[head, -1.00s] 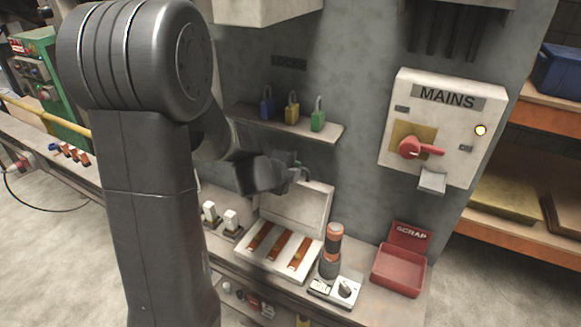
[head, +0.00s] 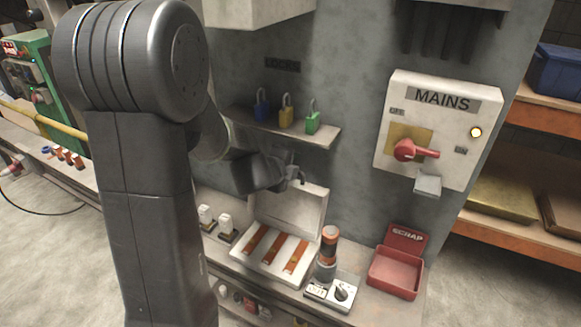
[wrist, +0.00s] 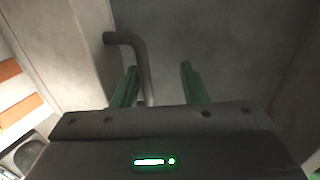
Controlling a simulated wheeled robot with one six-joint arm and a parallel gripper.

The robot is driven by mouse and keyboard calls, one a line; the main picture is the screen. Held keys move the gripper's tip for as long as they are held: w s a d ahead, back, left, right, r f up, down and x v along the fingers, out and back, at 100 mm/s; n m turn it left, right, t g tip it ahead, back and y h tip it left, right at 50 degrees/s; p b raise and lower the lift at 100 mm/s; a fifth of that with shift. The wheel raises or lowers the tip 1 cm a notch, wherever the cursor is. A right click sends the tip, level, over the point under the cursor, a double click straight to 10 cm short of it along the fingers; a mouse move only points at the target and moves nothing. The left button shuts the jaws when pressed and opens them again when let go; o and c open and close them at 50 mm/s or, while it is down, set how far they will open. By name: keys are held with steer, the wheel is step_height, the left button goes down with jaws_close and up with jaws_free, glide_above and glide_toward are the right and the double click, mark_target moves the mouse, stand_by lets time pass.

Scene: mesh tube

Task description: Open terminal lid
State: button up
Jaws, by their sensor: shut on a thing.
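The terminal box (head: 240,262) is a pale case on the bench with three copper-brown bars in it. Its pale lid (head: 288,212) stands raised at the back of the box. My gripper (head: 298,178) is at the lid's top edge, partly hidden by my wrist. In the wrist view, a grey bent handle (wrist: 143,62) runs down between the green fingers of my gripper (wrist: 160,80), close to the left finger. My gripper is shut on this handle.
A shelf (head: 325,139) with three padlocks is above the lid. An orange-and-grey cylinder (head: 328,245) stands right of the box, by a meter with a dial (head: 341,292). A red scrap bin (head: 394,273) and the MAINS box (head: 440,120) are farther right. White blocks (head: 226,221) stand left.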

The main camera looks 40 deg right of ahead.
steer(key=shift+r, duration=0.1)
steer(key=p+v, duration=0.2)
steer(key=v, duration=1.1)
steer(key=shift+s+a+p, duration=0.15)
steer(key=shift+a+p, duration=0.2)
steer(key=b+x, duration=0.2)
steer(key=x, duration=0.7)
stand_by(0.4)
